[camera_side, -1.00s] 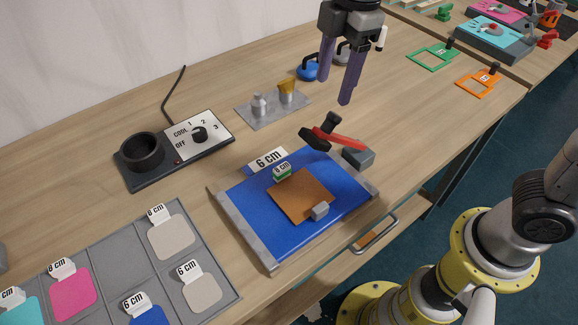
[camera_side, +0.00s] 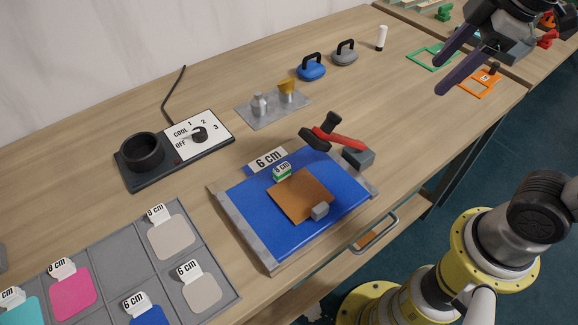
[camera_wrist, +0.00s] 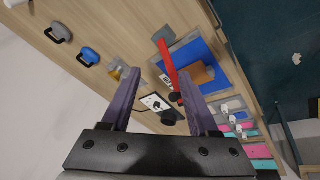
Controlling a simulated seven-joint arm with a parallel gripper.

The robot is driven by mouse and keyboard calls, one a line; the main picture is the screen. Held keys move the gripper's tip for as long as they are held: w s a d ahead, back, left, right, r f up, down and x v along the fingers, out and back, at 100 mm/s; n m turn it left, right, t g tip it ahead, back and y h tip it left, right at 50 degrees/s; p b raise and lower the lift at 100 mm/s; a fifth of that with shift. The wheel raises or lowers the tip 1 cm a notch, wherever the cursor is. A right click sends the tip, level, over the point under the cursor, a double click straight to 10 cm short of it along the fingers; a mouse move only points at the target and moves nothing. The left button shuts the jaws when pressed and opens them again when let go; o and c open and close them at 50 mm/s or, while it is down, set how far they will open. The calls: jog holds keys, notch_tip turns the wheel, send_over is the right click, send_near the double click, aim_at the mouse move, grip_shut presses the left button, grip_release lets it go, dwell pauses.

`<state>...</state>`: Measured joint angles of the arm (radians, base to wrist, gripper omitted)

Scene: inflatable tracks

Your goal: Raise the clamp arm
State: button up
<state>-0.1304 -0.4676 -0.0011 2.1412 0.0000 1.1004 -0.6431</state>
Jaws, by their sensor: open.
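The clamp arm (camera_side: 345,138) is a red bar with a black head (camera_side: 320,130) at its left end. Its right end meets a dark grey block (camera_side: 358,157) at the back right corner of a blue board (camera_side: 250,215). The bar lies low, running left over the board's back edge; whether the head presses on anything I cannot tell. My gripper (camera_side: 438,76) is open and empty, high up and well right of the clamp. In the wrist view the red bar (camera_wrist: 170,65) shows between my purple fingers, some distance beyond them.
A brown sheet (camera_side: 290,198), a small grey block (camera_side: 320,211) and a "6 cm" tag lie on the board. A dial box (camera_side: 205,145), a grey plate with weights (camera_side: 270,112) and a blue kettlebell-like weight (camera_side: 311,70) stand behind. A drawer handle (camera_side: 375,235) juts out in front.

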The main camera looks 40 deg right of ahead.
jog(key=s+d+f+m+t, duration=0.1)
jog(key=s+d+f+m, duration=0.2)
jog(key=s+m, duration=0.15)
jog(key=m+g+h, duration=0.1)
jog(key=m+h, duration=0.3)
jog(key=h, duration=0.2)
send_over(317, 128)
notch_tip(317, 128, down, 4)
jog(key=shift+r, duration=0.25)
jog(key=s+a+f+n+t, duration=0.1)
jog(key=s+a+f+n, duration=0.2)
jog(key=a, duration=0.6)
jog(key=shift+s+f+n, duration=0.35)
jog(key=shift+s+f, duration=0.3)
jog(key=shift+f, duration=0.75)
